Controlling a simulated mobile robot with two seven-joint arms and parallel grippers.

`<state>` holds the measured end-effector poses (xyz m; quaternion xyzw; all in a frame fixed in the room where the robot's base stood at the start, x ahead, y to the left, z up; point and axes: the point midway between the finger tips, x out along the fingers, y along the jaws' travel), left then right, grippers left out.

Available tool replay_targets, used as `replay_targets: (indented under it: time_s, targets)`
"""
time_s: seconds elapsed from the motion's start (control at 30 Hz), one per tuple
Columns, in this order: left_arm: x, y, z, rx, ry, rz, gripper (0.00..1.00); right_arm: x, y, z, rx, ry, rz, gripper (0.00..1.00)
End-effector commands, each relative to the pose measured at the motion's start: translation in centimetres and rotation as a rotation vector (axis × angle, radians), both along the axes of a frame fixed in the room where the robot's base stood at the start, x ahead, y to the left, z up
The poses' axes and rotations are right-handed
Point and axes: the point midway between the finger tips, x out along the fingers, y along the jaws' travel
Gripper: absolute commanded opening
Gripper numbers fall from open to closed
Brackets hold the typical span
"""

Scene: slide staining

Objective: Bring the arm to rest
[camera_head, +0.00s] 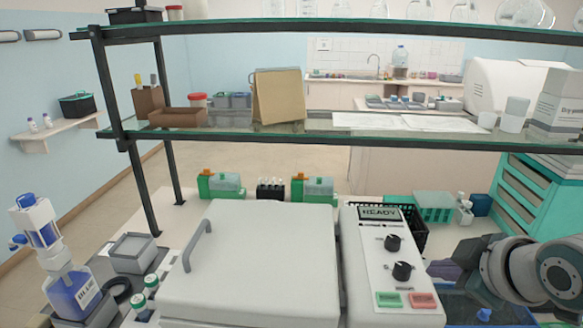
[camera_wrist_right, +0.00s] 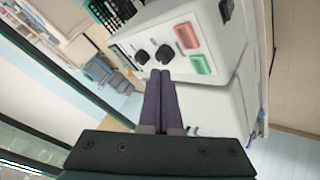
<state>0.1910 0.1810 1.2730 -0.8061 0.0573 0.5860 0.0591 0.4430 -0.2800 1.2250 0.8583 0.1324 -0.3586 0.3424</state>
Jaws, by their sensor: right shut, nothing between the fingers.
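My right arm enters the camera_head view from the right, at the right side of the white staining machine (camera_head: 262,250). My right gripper (camera_head: 440,270) points left there, beside the machine's control panel (camera_head: 388,262), and is partly hidden by the wrist. In the right wrist view the two purple fingers of the right gripper (camera_wrist_right: 161,74) are together with nothing between them. Beyond the tips the panel shows with its dark knobs, a red button (camera_wrist_right: 186,35) and a green button (camera_wrist_right: 200,64). Contact with the panel cannot be told. My left gripper is not in view.
The machine's lid is closed and its display reads READY (camera_head: 380,212). A glass shelf (camera_head: 350,139) on black posts spans above the bench. A blue-capped bottle (camera_head: 75,290) stands at the left. A black basket (camera_head: 416,236) and a blue tray (camera_head: 500,312) are near my right arm.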

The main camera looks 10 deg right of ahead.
Motion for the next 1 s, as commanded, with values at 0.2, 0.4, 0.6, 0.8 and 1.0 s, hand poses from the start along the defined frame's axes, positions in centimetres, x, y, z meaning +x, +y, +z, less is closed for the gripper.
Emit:
replay_targets:
  time_s: [0.2, 0.4, 0.6, 0.8, 1.0]
  targets:
    - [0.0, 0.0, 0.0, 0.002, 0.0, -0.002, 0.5, -7.6, 5.4, -0.9, 0.127, 0.161, -0.06, 0.0]
    - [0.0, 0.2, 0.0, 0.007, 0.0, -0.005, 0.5, -16.5, 8.7, 0.8, 0.241, 0.325, -0.228, 0.0]
    - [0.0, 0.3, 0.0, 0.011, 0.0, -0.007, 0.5, -23.2, 9.7, 3.6, 0.316, 0.432, -0.411, 0.0]
    - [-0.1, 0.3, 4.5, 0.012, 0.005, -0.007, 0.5, -25.4, 9.7, 9.4, 0.338, 0.464, -0.489, 0.0]
    - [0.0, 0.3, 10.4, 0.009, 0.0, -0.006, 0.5, -25.3, 9.7, 15.1, 0.338, 0.463, -0.486, 0.0]
